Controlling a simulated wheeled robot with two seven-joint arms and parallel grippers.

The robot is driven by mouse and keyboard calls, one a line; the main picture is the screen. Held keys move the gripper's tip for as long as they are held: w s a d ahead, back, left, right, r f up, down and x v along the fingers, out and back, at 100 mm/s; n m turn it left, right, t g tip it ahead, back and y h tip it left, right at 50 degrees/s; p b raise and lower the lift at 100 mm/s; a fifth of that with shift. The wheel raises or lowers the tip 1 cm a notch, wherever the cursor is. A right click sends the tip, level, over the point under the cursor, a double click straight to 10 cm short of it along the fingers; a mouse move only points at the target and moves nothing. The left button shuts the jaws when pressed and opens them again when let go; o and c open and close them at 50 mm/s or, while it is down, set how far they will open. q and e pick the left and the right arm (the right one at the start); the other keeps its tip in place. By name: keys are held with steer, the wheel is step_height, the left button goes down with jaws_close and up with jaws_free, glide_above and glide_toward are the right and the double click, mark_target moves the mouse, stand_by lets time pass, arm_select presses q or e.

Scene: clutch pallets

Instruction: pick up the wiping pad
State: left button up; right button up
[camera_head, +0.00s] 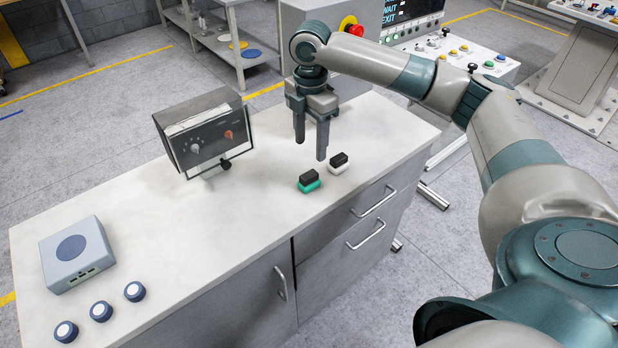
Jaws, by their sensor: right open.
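Two small pad-like blocks lie near the front edge of the white-topped bench: one has a black top on a green base, the green pad (309,185), and one has a black top on a white base, the white pad (339,168). I cannot tell which of them is the wiping pad. My right gripper (311,149) points down with its two fingers apart and nothing between them. It is above the bench, just behind the two pads in the picture, and touches neither. My left gripper is not in view.
The bench top (215,235) is clear around the pads. A blue-grey box (75,258) and several round dark knobs (101,311) are at the far left. A control console (455,55) stands behind my right arm.

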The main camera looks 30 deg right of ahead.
mark_target(309, 174)
steer(key=shift+f+p, duration=0.75)
steer(key=shift+f, duration=2.45)
steer(key=shift+s+a+f+p, duration=0.1)
steer(key=shift+a+f+p, duration=0.1)
steer(key=shift+f+p, duration=0.3)
steer(key=f, duration=0.1)
steer(key=f+p, duration=0.1)
steer(key=f, duration=0.1)
steer(key=shift+s+a+p, duration=0.15)
steer(key=shift+a+p, duration=0.05)
steer(key=shift+p, duration=0.1)
steer(key=shift+f, duration=0.6)
steer(key=c, duration=1.2)
steer(key=shift+c, duration=0.2)
